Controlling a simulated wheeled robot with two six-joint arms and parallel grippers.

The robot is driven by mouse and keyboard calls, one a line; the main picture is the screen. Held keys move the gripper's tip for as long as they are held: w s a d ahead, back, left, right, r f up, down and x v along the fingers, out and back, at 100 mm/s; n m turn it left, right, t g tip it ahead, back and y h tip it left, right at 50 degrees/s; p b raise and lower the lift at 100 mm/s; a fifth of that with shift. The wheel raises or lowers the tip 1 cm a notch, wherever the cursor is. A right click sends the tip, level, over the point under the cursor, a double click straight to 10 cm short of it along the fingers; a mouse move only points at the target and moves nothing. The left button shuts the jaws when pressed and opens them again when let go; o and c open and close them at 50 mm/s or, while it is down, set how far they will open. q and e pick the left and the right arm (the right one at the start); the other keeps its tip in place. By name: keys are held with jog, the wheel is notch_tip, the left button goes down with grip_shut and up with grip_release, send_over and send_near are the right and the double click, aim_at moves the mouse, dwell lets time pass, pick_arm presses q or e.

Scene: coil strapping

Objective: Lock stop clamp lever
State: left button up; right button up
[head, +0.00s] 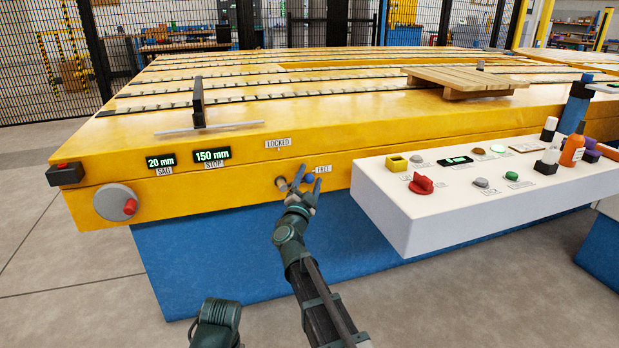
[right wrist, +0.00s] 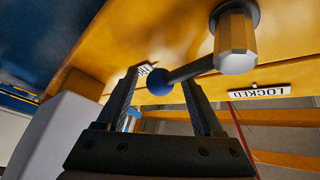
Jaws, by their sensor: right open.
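The stop clamp lever has a round hub (head: 282,184) on the yellow table's front face and a blue ball knob (head: 309,178) at its end. Its arm points right, toward the FREE label (head: 323,169). The LOCKED label (head: 278,143) is above the hub. In the right wrist view the blue ball (right wrist: 159,83) and dark rod lie between the fingers of my right gripper (right wrist: 164,84), which is open around them; contact cannot be told. The hub (right wrist: 236,45) shows clear of the fingers.
A white control panel (head: 430,215) with buttons and a red knob (head: 422,184) juts out close to the right of my right gripper. Displays (head: 211,155) read 20 mm and 150 mm. A grey handwheel (head: 115,203) is at left. A wooden pallet (head: 465,79) lies on the table.

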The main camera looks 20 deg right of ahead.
grip_shut()
dwell(0.4)
dwell(1.1)
